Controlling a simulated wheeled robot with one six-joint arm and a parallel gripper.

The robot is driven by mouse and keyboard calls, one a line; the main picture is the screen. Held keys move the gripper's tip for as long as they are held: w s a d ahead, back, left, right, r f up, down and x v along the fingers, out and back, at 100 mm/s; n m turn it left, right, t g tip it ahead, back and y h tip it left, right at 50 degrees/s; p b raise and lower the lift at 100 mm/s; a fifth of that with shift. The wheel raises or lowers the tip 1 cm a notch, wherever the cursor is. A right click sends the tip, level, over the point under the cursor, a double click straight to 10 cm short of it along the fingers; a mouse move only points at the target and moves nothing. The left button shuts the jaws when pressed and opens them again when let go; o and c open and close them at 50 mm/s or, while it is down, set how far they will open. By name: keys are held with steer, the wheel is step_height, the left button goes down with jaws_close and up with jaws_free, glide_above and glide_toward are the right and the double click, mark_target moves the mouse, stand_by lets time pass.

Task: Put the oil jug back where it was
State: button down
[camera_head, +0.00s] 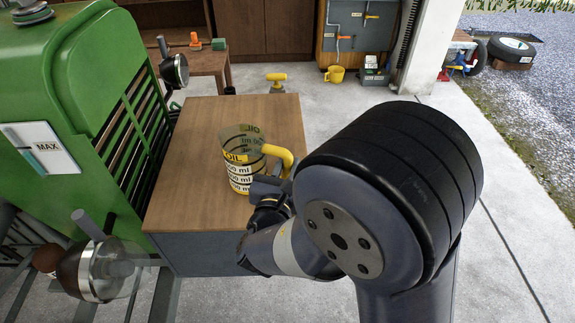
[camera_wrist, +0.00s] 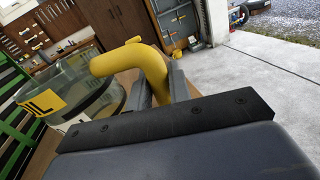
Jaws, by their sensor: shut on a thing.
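The oil jug (camera_head: 241,162) is a clear measuring jug with yellow and black labels and a yellow handle. In the head view it is upright at the wooden top of a cabinet (camera_head: 185,185); I cannot tell whether its base touches the wood. My gripper (camera_head: 277,180) is at the jug's right side, shut on the yellow handle. In the wrist view the handle (camera_wrist: 140,62) passes between my gripper's fingers (camera_wrist: 160,90), and the jug body (camera_wrist: 85,92) is to the left. My arm hides part of the cabinet's right side.
A green tractor (camera_head: 100,80) stands close on the left, with a lamp (camera_head: 100,268) at its front. A yellow-handled thing (camera_head: 277,82) is at the cabinet's back edge. A low wooden table (camera_head: 195,62) is behind. Concrete floor on the right is clear.

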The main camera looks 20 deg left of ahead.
steer(key=c, duration=1.3)
jaws_free()
steer(key=shift+r, duration=0.1)
steer(key=shift+r+p, duration=0.15)
steer(key=shift+p, duration=0.2)
steer(key=s+b, duration=0.1)
steer(key=s, duration=1.1)
steer(key=shift+d, duration=0.2)
